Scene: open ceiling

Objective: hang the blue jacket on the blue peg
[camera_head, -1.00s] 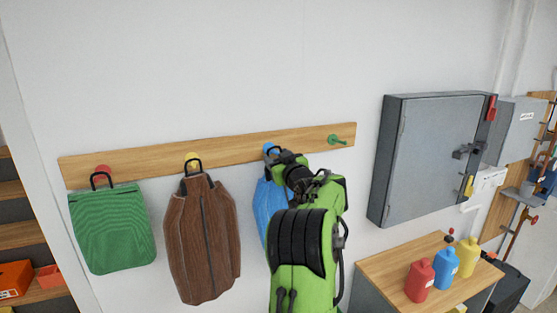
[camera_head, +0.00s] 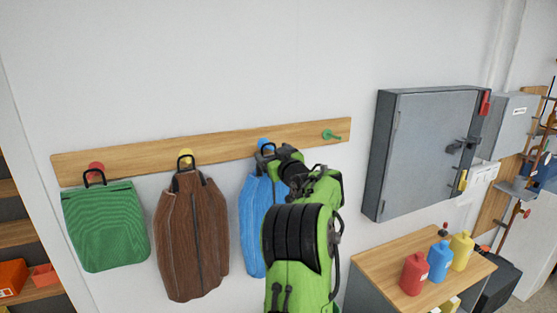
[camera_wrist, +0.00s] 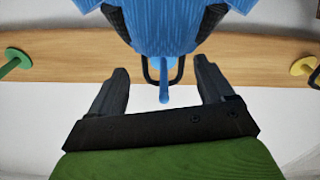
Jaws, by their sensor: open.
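The blue jacket (camera_head: 253,222) hangs against the wall below the blue peg (camera_head: 264,144), partly hidden behind my arm. In the wrist view, which is upside down, the jacket (camera_wrist: 165,25) is at the top. Its dark loop (camera_wrist: 149,72) is around the blue peg (camera_wrist: 164,92). My gripper (camera_wrist: 162,80) is open, with one finger on either side of the loop and peg and clear gaps to both. In the head view, my gripper (camera_head: 283,160) is just right of the blue peg, its fingertips hard to make out.
The wooden rail (camera_head: 225,150) also has a green peg (camera_head: 331,135), which is bare. A brown jacket (camera_head: 192,235) hangs on the yellow peg (camera_head: 186,155), and a green bag (camera_head: 106,225) on the red peg (camera_head: 95,167). A grey cabinet (camera_head: 430,150) is at right.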

